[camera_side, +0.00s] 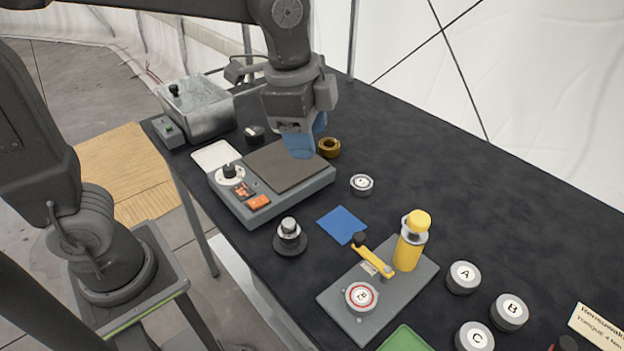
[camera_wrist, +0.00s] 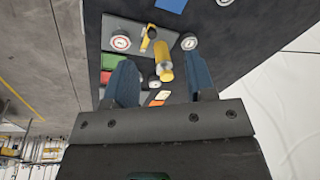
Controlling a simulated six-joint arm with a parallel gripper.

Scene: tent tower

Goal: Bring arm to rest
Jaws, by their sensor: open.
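My gripper (camera_side: 303,143) has blue fingers and points down over the right back part of a grey device with a dark flat plate (camera_side: 284,166). In the wrist view my gripper (camera_wrist: 161,82) has its two blue fingers spread apart with nothing held between them. In the side view the fingers overlap, and I cannot tell how far above the plate they are. My arm reaches in from the top left.
A brass ring (camera_side: 329,148) lies close right of the fingers. A metal basin (camera_side: 196,107) stands at the back left. A yellow bottle (camera_side: 409,242) stands on a grey board (camera_side: 331,298). Lettered round lids (camera_side: 463,277) lie at front right. The table's right back is clear.

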